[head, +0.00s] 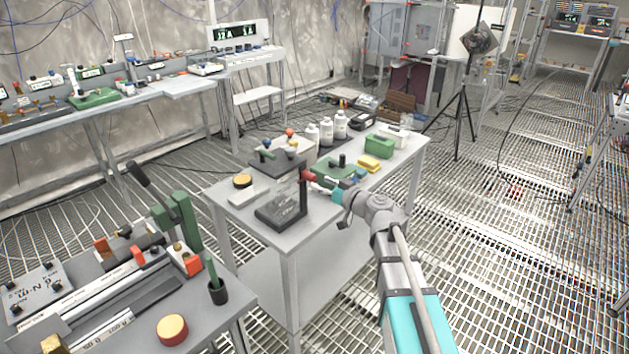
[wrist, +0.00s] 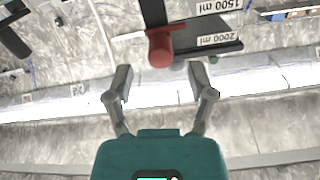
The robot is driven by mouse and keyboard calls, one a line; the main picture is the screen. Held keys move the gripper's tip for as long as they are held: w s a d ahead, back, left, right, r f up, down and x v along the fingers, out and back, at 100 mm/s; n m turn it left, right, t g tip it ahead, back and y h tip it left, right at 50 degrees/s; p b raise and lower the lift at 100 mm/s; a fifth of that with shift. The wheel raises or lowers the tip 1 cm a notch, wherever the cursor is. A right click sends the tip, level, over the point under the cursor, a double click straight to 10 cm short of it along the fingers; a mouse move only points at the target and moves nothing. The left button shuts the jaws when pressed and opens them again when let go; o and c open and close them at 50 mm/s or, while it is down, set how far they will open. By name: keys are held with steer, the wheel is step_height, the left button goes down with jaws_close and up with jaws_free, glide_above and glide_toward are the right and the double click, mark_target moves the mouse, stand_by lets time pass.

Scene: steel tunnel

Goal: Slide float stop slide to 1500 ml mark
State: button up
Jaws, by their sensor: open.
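The float stop slide shows as a red knob (wrist: 160,45) on a dark upright bar in the wrist view. It also shows in the head view as a red knob (head: 307,175) on a dark stand (head: 303,198) at the work table's front. In the wrist view the 2000 ml label (wrist: 217,38) is beside the knob, and the 1500 ml label (wrist: 230,5) is at the top edge. My gripper (wrist: 162,80) is open and empty, its fingertips short of the knob and to either side. In the head view it faces the knob from the right.
The work table (head: 235,208) carries white bottles (head: 326,130), a green box (head: 379,143) and a yellow block (head: 368,164) behind the stand. Open grating floor (head: 480,240) lies to the right.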

steer(key=v, duration=0.7)
steer(key=shift+s+d, duration=0.25)
steer(key=s+d+f+m+g+h, duration=0.3)
steer(key=s+d+f+g+h, duration=0.15)
steer(key=s+f, duration=0.35)
steer(key=s+d+f+m+g+h, duration=0.25)
steer(key=s+f+g+h, duration=0.3)
steer(key=f, duration=0.35)
steer(key=s+d+f+m+g+h, duration=0.1)
steer(key=s+d+m+h, duration=0.3)
steer(key=d, duration=0.3)
step_height(320, 180, up, 13)
steer(key=p, duration=1.3)
steer(key=shift+s+f+n, duration=0.2)
steer(key=shift+s+n, duration=0.15)
steer(key=shift+n, duration=0.1)
steer(key=shift+a, duration=0.1)
stand_by(2.2)
